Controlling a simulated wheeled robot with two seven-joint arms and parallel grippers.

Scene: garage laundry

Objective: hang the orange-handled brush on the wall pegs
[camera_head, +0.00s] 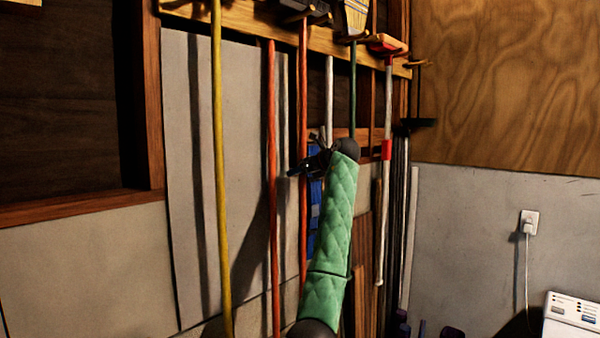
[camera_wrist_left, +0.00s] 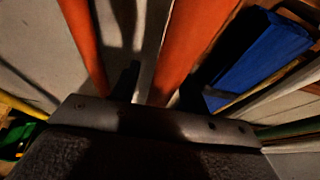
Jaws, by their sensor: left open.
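Two orange-red handles hang along the wall. The left one (camera_head: 271,180) has its top end just below the peg rail (camera_head: 260,27). The right one (camera_head: 304,90) runs up to a dark head (camera_head: 300,12) at the rail. I cannot tell which handle belongs to the brush. My left gripper (camera_head: 303,168) is open beside the right orange handle, partway down it. The left wrist view shows a near orange handle (camera_wrist_left: 185,45) running down behind the gripper's edge, and another orange handle (camera_wrist_left: 83,40) to its left.
A yellow pole (camera_head: 219,170) stands at the left. A green handle (camera_head: 352,95) and a white handle with a red band (camera_head: 387,110) hang at the right. A blue object (camera_head: 315,215) is behind my arm. A white appliance (camera_head: 572,315) stands lower right.

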